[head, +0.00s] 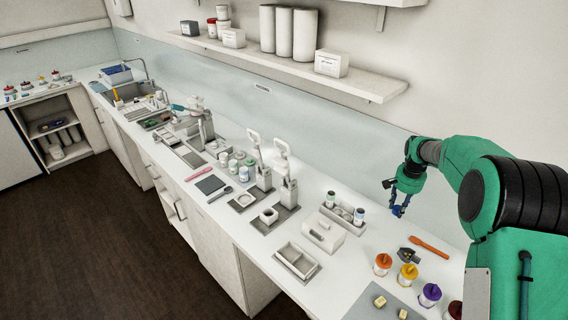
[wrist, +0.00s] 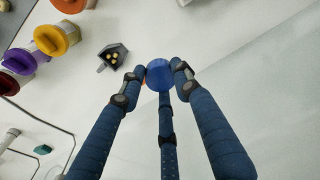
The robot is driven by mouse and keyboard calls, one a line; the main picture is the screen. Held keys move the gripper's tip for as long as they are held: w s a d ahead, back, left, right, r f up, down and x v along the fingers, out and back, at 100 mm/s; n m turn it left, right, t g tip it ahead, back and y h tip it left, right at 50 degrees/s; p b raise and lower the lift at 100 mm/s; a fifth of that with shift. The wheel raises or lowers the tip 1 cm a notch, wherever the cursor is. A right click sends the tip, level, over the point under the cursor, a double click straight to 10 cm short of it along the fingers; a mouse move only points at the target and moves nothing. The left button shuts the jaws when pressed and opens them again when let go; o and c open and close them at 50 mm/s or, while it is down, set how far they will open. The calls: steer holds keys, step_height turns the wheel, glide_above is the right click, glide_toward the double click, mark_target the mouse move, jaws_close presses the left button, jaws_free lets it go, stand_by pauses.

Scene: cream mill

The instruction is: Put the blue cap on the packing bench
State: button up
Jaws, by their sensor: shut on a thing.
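My gripper (head: 396,205) is shut on the blue cap (wrist: 159,75) and holds it above the long white worktop (head: 350,265), near its right end. In the wrist view the round cap sits between the tips of my blue fingers (wrist: 159,80). In the head view the cap (head: 397,211) is small and partly covered by the fingers. I cannot tell which surface is the packing bench.
Below stand jars with orange (head: 383,260), yellow (head: 408,272) and purple (head: 430,291) lids, beside a dark scoop (wrist: 114,55) and an orange tool (head: 430,245). A rack with bottles (head: 342,212) and a white box (head: 323,232) stand left of my gripper.

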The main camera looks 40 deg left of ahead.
steer(key=s+a+b, duration=0.1)
steer(key=s+a, duration=0.4)
steer(key=a, duration=0.6)
steer(key=s+a, duration=0.5)
steer(key=a, duration=0.6)
steer(key=s+a+b, duration=0.1)
steer(key=s+a, duration=0.5)
steer(key=a, duration=0.4)
steer(key=shift+n, duration=0.3)
steer(key=shift+w+a+f, duration=0.15)
steer(key=shift+f, duration=2.35)
steer(key=shift+f, duration=0.15)
steer(key=shift+f, duration=3)
steer(key=shift+f, duration=1.9)
steer(key=shift+f, duration=0.1)
